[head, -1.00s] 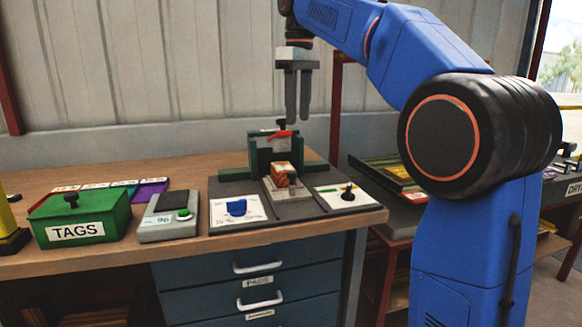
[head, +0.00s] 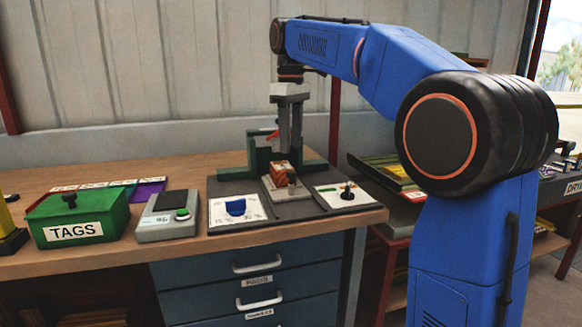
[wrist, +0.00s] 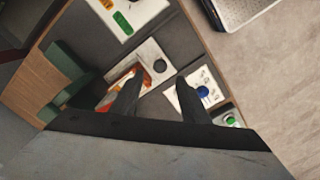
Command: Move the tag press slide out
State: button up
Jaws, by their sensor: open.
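The tag press (head: 258,152) is a green frame on a dark base plate on the wooden bench. Its light grey slide (head: 293,192) sticks out at the front and carries an orange-brown block (head: 279,172) and a dark knob (head: 292,177). My gripper (head: 289,152) is open and empty, pointing down above the slide, just in front of the frame. In the wrist view my fingers (wrist: 160,84) are apart; the slide's knob (wrist: 159,66) lies beyond and between the tips, not visibly touched. The near finger partly hides the orange-brown block (wrist: 134,76).
A white panel with a blue part (head: 236,208) lies left of the slide, one with a black knob (head: 345,195) right. A grey box with a green button (head: 168,222) and a green TAGS box (head: 80,220) stand further left. Drawers (head: 255,275) are below.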

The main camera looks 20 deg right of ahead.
aim_at(291, 172)
notch_tip(291, 172, down, 8)
jog(key=shift+r, duration=0.1)
jog(key=shift+c, duration=0.4)
grip_shut()
